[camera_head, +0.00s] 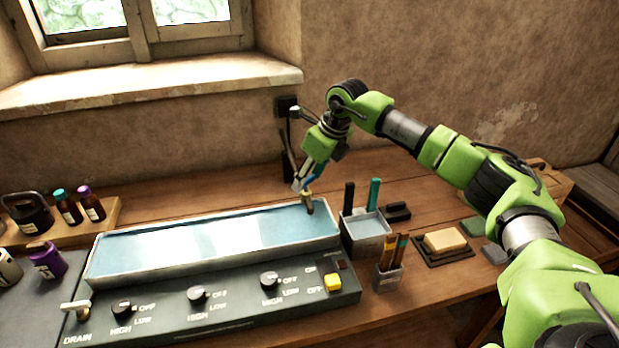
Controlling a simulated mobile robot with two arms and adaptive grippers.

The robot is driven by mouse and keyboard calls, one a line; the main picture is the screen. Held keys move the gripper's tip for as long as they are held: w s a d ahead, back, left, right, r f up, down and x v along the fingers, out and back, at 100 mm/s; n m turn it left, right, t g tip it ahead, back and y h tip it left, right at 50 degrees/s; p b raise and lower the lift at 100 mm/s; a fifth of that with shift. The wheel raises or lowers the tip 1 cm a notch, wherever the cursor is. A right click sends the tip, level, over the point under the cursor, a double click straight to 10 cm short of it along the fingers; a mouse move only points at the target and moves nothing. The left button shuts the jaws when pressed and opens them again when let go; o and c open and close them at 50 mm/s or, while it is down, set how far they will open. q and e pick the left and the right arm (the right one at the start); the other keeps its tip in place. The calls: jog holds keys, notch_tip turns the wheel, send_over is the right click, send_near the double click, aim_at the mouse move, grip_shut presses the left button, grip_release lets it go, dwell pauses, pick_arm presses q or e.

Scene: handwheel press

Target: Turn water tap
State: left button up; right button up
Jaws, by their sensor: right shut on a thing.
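The water tap (308,203) is a small brass-coloured spout at the far right end of a long shallow metal basin (215,268). Its tip hangs over the basin, and a bit of blue shows just above it. My right gripper (303,186) reaches down from above and is shut on the tap at its upper part. The fingers hide most of the handle, so its angle cannot be told. Bluish water or a blue floor shows in the basin; no stream can be made out. My left gripper is out of view.
Bottles (68,207) stand left.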

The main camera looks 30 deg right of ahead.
jog(key=m, duration=0.1)
jog(key=m+h+b, duration=0.1)
jog(key=m+b, duration=0.1)
jog(key=m, duration=0.1)
jog(key=shift+a+f+t+h, duration=0.1)
jog(key=shift+a+t+h, duration=0.15)
jog(key=shift+t+h, duration=0.05)
jog(key=shift+a+m+h+b, duration=0.1)
jog(key=shift+m+h+b, duration=0.65)
jog(key=shift+m, duration=0.85)
jog(key=o, duration=1.1)
jog(key=shift+r, duration=0.2)
jog(key=v, duration=1.2)
jog(key=shift+f, duration=0.15)
